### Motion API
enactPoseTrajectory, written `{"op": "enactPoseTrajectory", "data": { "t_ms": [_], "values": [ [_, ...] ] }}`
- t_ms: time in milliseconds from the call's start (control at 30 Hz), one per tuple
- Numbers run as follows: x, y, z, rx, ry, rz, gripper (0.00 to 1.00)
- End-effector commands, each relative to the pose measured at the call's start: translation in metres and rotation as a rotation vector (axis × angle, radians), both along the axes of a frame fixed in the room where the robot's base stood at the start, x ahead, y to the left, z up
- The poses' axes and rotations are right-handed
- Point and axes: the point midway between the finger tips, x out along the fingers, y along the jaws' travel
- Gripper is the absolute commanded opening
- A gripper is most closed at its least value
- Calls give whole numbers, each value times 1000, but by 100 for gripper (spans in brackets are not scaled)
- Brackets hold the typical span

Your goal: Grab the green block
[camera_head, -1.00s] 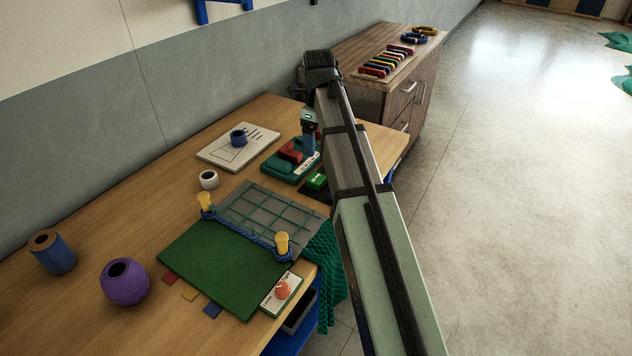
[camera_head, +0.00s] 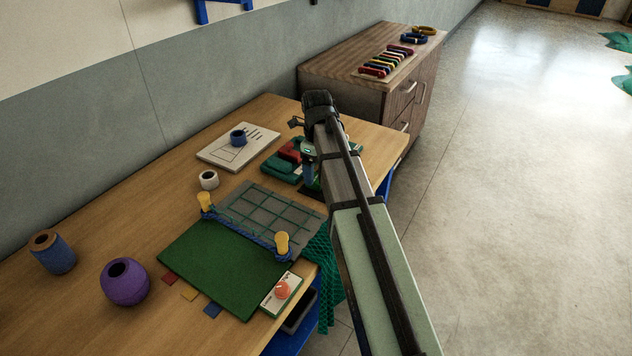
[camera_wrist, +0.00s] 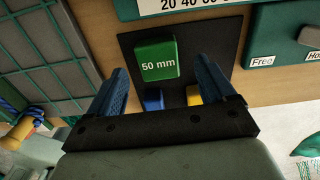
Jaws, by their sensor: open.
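The green block (camera_wrist: 157,60), marked "50 mm", sits on a dark mat (camera_wrist: 214,50) in the wrist view. My gripper (camera_wrist: 158,80) is open, with a blue ribbed finger on each side of the picture's middle. The block shows between and just beyond the fingertips, and I see no contact. A blue block (camera_wrist: 153,98) and a yellow block (camera_wrist: 194,95) show in part between the fingers, closer to the palm.
A net frame (camera_head: 270,217) with a green board (camera_head: 215,270) lies on the wooden table (camera_head: 110,225). A teal device with a red part (camera_head: 289,152) stands near my gripper. A white board (camera_head: 250,150) with a blue ring and a wooden cabinet (camera_head: 345,68) are beyond.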

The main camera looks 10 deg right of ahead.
Motion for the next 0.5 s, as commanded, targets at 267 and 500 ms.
{"op": "enactPoseTrajectory", "data": {
  "t_ms": [267, 500],
  "values": [
    [-1, 2, -31, 0, 0, 0, 83],
    [0, 2, -33, 0, -1, 0, 83]
  ]
}}
